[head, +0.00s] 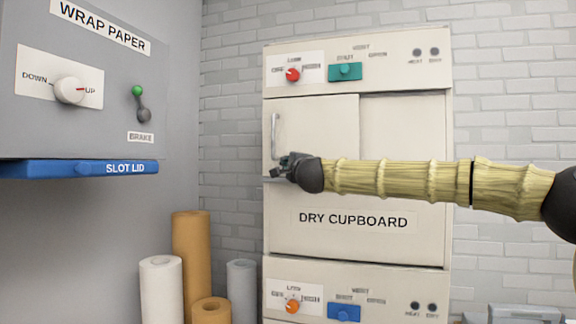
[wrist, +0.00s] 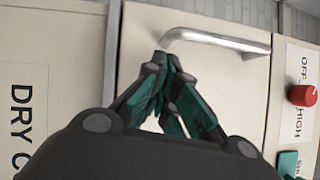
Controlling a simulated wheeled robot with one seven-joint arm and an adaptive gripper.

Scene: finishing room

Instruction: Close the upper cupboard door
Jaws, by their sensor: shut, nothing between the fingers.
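The upper cupboard door (head: 318,122) is a cream panel on the left of the white cupboard front, with a vertical metal handle (head: 275,136) near its left edge. A plain panel (head: 402,125) lies to its right. I cannot tell how far the door stands open. My gripper (head: 284,168) is at the door's lower left, just below the handle. In the wrist view the shut, empty fingers (wrist: 162,62) lie over the door (wrist: 240,80), close to one end of the handle (wrist: 218,40). Whether they touch it is unclear. My gripper and arm hide the door's lower edge.
A control strip with a red knob (head: 292,74) and teal switch (head: 345,72) is above the door. The DRY CUPBOARD panel (head: 353,245) is below. Paper rolls (head: 190,250) stand left of the cupboard. A grey unit with a blue slot lid (head: 80,169) juts in at left.

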